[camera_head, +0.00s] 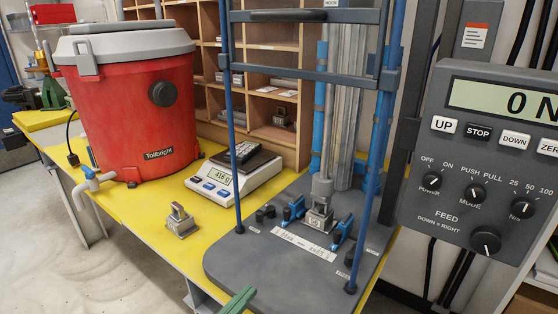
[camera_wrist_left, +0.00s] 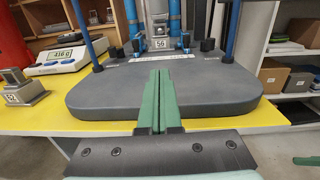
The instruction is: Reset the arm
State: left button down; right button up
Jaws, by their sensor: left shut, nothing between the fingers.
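My left gripper (camera_head: 238,302) shows only as green fingers at the bottom of the head view. In the left wrist view its two green fingers (camera_wrist_left: 157,100) lie together, shut and empty. They point at the front edge of the dark grey base plate (camera_head: 270,262) of a test machine, which also shows in the left wrist view (camera_wrist_left: 215,88). I cannot tell whether the fingers touch the plate. My right gripper is not in the head view.
A metal block with a handle (camera_head: 180,221) and a scale (camera_head: 228,181) stand on the yellow table (camera_head: 128,212). A red drum (camera_head: 140,115) stands at left. Blue posts (camera_head: 230,120) rise from the plate. A control box (camera_head: 490,160) hangs at right.

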pick_arm(q)
jog(key=s+a+f+n+g+y, duration=0.1)
jog(key=s+a+f+n+y, duration=0.35)
jog(key=n, duration=0.95)
jog(key=s+a+f+n+g+y, duration=0.1)
jog(key=a+n+g+y, duration=0.1)
jog(key=a+n+y, duration=0.8)
jog(key=s+f+n+g+h, duration=0.3)
jog(key=s+f+n+g, duration=0.1)
jog(key=s+n, duration=0.4)
jog(key=s+f+n+g+h, duration=0.2)
jog(key=s+f+n+g, duration=0.2)
jog(key=s+n, duration=0.5)
jog(key=w+d+f+t+h+p, duration=0.2)
jog(key=w+d+f+t+p, duration=0.1)
jog(key=f, duration=0.4)
jog(key=shift+w+d+t+p, duration=0.3)
jog(key=shift+w+d+t, duration=0.5)
jog(key=shift+t, duration=0.3)
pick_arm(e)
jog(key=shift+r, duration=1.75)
